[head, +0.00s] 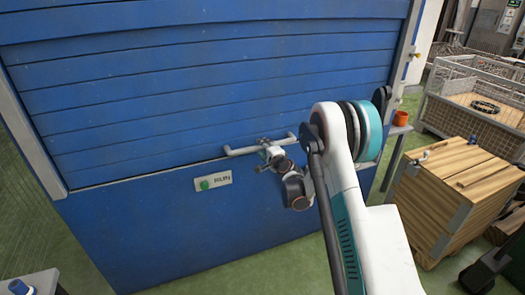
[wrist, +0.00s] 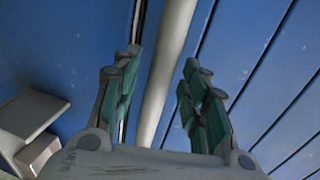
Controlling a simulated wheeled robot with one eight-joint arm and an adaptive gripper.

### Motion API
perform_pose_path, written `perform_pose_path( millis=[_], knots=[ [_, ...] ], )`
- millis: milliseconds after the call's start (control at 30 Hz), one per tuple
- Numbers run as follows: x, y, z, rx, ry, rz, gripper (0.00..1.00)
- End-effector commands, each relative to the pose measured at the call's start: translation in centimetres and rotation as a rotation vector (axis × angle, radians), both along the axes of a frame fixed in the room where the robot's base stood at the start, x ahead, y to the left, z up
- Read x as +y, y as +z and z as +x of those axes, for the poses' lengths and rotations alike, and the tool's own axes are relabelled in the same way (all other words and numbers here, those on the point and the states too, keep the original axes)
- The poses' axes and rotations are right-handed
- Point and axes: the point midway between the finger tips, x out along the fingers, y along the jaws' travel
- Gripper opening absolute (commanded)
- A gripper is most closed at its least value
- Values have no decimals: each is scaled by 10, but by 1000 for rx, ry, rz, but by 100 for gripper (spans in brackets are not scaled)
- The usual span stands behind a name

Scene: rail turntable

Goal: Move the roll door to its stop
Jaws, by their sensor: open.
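The blue slatted roll door (head: 200,95) fills most of the head view, its bottom edge close above a plain blue lower panel (head: 190,235). A pale horizontal handle bar (head: 240,151) runs along the door's bottom. My gripper (head: 268,148) is at the middle of this bar. In the wrist view, the grey bar (wrist: 172,50) passes between the two green-padded fingers of my gripper (wrist: 160,66). The fingers stand apart, with a visible gap on the right side of the bar. Whether the left finger touches it I cannot tell.
A sign with a green button (head: 204,184) is on the lower panel, left of my gripper. A wooden crate (head: 455,195), an orange cup (head: 401,118) and a wire mesh cage (head: 470,105) stand at right. Green floor shows below the panel.

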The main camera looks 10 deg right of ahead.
Motion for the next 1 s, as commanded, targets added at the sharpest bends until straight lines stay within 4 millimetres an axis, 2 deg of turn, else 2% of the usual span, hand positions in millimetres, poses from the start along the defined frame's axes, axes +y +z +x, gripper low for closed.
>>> perform_pose_path(
  millis=[200, 500, 533, 700, 1000],
  knots=[
    [2, -4, 17, 0, 0, 0, 40],
    [3, -3, 19, 0, 0, 0, 40],
    [3, -3, 19, 0, 0, 0, 36],
    [3, -3, 18, 0, 0, 0, 0],
    [3, 4, 18, 0, 0, 0, 0]
  ],
)
